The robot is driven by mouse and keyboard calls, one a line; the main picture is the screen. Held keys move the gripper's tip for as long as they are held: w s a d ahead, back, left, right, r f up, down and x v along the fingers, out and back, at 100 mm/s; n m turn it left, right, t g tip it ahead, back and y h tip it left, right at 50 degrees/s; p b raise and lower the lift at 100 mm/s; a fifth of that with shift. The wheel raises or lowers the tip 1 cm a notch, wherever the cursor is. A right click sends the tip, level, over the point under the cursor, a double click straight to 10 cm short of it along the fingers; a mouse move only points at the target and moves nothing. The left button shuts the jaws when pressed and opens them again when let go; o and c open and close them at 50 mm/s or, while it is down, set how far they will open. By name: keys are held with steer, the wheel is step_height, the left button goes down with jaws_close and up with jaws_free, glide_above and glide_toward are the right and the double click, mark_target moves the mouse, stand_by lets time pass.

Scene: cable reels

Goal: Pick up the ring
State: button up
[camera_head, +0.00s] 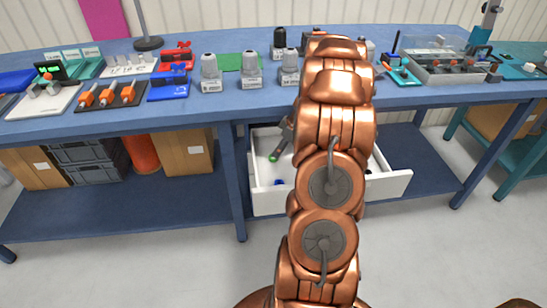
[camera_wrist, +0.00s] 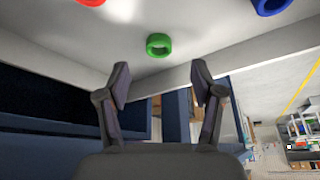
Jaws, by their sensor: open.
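A green ring (camera_wrist: 159,45) lies on the white floor of the open drawer, centred just beyond my fingertips in the wrist view. It also shows in the head view (camera_head: 273,158). A red ring (camera_wrist: 90,2) is cut off at the wrist view's top edge, and a blue ring (camera_wrist: 270,7) at its top right. The blue ring also seems to show in the head view (camera_head: 279,182). My gripper (camera_wrist: 161,78) is open and empty, its two fingers spread on either side of the line to the green ring. In the head view my arm hides most of the gripper.
The white drawer (camera_head: 392,185) is pulled out under the blue workbench (camera_head: 170,112), its walls close around my gripper. Reels, trays and small tools crowd the bench top. Boxes stand on the lower shelf. The floor in front is clear.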

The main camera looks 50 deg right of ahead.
steer(key=shift+p+x, duration=0.7)
steer(key=shift+x, duration=1.95)
steer(key=shift+w, duration=0.1)
steer(key=c, duration=0.9)
